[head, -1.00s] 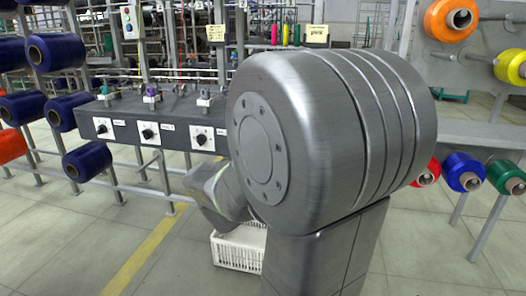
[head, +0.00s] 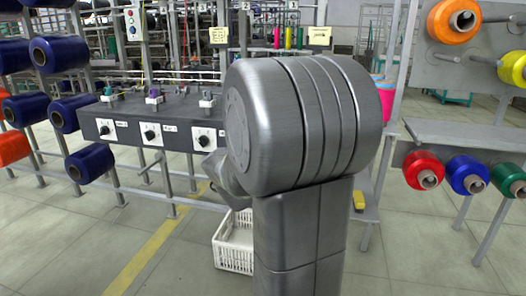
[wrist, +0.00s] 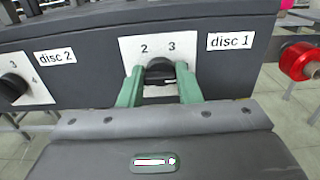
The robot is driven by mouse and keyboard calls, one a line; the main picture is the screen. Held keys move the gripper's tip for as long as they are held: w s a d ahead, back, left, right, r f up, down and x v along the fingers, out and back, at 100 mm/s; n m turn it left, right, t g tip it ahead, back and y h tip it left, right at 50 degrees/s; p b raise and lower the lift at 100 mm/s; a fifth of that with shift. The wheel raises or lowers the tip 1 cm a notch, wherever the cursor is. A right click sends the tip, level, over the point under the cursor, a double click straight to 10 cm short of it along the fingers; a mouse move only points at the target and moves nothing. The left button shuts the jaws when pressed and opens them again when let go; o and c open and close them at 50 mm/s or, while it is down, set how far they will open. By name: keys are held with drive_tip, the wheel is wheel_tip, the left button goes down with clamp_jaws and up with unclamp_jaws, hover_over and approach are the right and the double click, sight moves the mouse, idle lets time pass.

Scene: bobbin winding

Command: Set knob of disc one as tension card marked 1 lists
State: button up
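The knob of disc one (wrist: 160,71) is black and sits on a white dial plate (wrist: 129,50) beside a "disc 1" label (wrist: 231,41) in the wrist view. The figures 2 and 3 show above it; its pointer and the lower dial are hidden. The green fingers of my gripper (wrist: 160,84) stand on either side of the knob, very close to it; whether they press on it is unclear. In the head view my arm hides the gripper. Two yellowish cards, one at left (head: 219,35) and one at right (head: 319,36), hang behind the panel, their writing unreadable.
The disc 2 knob (wrist: 13,87) lies left of disc one. The dark panel (head: 128,108) carries several dials. A white crate (head: 234,256) stands on the floor below. Blue spools (head: 58,53) are at left; a red spool (head: 424,171) is among those at right.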

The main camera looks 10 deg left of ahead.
drive_tip(key=shift+n, duration=0.4)
drive_tip(key=shift+c, duration=0.2)
drive_tip(key=shift+f+n+p, duration=0.2)
drive_tip(key=shift+n+p, duration=2.8)
drive_tip(key=shift+n, duration=5.75)
drive_tip(key=shift+f+n+p, duration=0.2)
drive_tip(key=shift+n+p, duration=2.75)
drive_tip(key=shift+n, duration=5.8)
drive_tip(key=o, duration=1)
